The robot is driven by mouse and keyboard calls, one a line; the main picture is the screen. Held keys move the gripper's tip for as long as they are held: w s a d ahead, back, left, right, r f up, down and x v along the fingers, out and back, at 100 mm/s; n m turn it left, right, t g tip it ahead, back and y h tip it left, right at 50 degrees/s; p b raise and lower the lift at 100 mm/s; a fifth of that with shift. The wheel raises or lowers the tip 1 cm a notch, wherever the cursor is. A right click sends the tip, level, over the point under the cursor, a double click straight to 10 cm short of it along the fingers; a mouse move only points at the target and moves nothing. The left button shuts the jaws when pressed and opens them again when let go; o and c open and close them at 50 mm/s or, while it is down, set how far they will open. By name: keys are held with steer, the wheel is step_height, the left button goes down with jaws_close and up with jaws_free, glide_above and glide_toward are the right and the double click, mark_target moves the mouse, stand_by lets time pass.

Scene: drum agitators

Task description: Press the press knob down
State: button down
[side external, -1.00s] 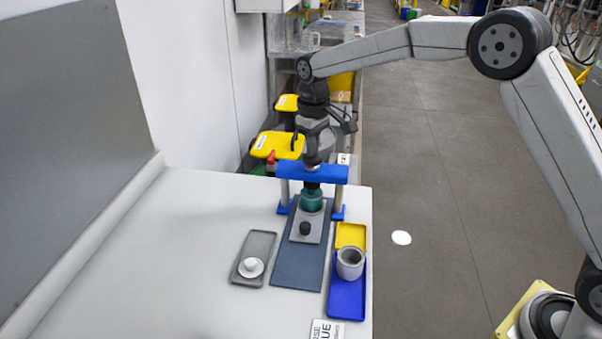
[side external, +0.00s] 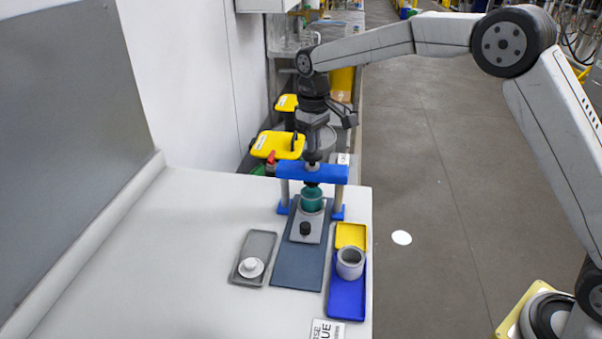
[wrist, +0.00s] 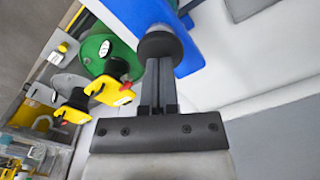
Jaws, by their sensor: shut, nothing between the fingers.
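The press is a blue crossbar (side external: 320,174) on posts at the far end of a dark slate board (side external: 298,264). Its dark round knob (wrist: 160,46) shows in the wrist view, above the blue bar. My gripper (wrist: 159,64) is shut and empty, with its fingertips at the knob; I cannot tell whether they touch it. In the side view my gripper (side external: 312,152) points straight down over the middle of the bar. A teal cylindrical part (side external: 312,197) stands under the bar, on a grey plate with a small black knob (side external: 305,229).
A grey tray (side external: 259,243) with a white piece (side external: 251,266) lies left of the board. A yellow tray (side external: 351,235) and a blue tray (side external: 347,303) with a grey cup (side external: 350,263) lie right. Yellow-topped items (side external: 277,145) stand behind the table. The table's left side is clear.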

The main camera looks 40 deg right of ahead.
steer(key=shift+r, duration=0.15)
steer(key=shift+r, duration=2.85)
steer(key=shift+s, duration=0.1)
steer(key=s+d+f+m+t, duration=0.1)
steer(key=s+f, duration=0.5)
steer(key=s, duration=0.7)
steer(key=s+d+f+m+t, duration=0.1)
steer(key=s+d+f, duration=0.3)
steer(key=s, duration=0.9)
step_height(320, 180, down, 3)
steer(key=shift+s+d+f+m+t, duration=0.15)
steer(key=shift+s+d+m+t, duration=0.15)
steer(key=shift+m, duration=0.2)
